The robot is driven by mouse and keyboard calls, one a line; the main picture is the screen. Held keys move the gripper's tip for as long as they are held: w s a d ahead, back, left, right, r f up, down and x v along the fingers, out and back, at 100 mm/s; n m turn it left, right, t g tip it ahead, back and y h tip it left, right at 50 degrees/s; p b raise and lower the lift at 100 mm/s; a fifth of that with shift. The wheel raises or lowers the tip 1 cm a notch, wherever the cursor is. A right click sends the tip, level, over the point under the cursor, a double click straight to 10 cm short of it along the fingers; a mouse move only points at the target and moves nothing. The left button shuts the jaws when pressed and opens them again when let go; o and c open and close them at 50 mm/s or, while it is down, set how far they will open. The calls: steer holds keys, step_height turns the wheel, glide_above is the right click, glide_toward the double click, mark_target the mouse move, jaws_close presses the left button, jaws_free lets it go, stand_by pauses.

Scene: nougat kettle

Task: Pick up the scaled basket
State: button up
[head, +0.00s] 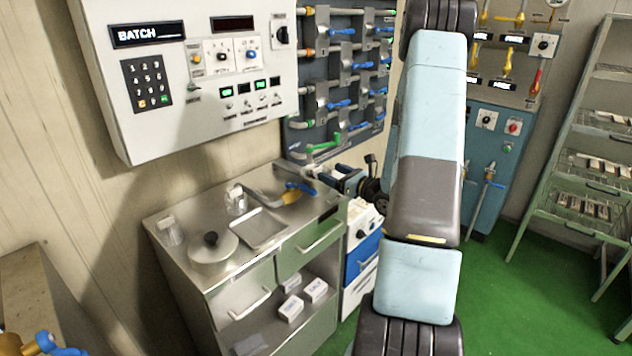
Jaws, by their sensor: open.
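My arm runs from top to bottom through the middle of the head view, but my gripper is not in view. Wire baskets stand on the green shelf rack at the right. One basket (595,168) is on the middle shelf and another basket (582,207) is on the lower shelf, both with pale and brown pieces in them. A further basket (608,121) shows higher up, cut by the right edge. I cannot tell which of them, if any, is the scaled basket.
A steel cabinet (225,290) with a lidded pot (212,247), a tray (257,229) and glass jars stands left of my arm. A control panel (190,75) hangs above it. A blue machine (482,170) stands behind. Green floor (510,290) is open at the right.

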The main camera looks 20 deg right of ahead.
mark_target(318, 169)
steer(key=x, duration=0.3)
steer(key=shift+a+f, duration=0.2)
steer(key=shift+a, duration=0.2)
steer(key=shift+w+a+r, duration=0.25)
steer(key=shift+w+r, duration=0.1)
steer(key=shift+w, duration=0.1)
steer(key=shift+w+a+f, duration=0.1)
steer(key=shift+w+f, duration=0.2)
steer(key=shift+w, duration=0.15)
steer(key=shift+s, duration=0.15)
steer(key=shift+c, duration=0.3)
steer(key=c, duration=1.1)
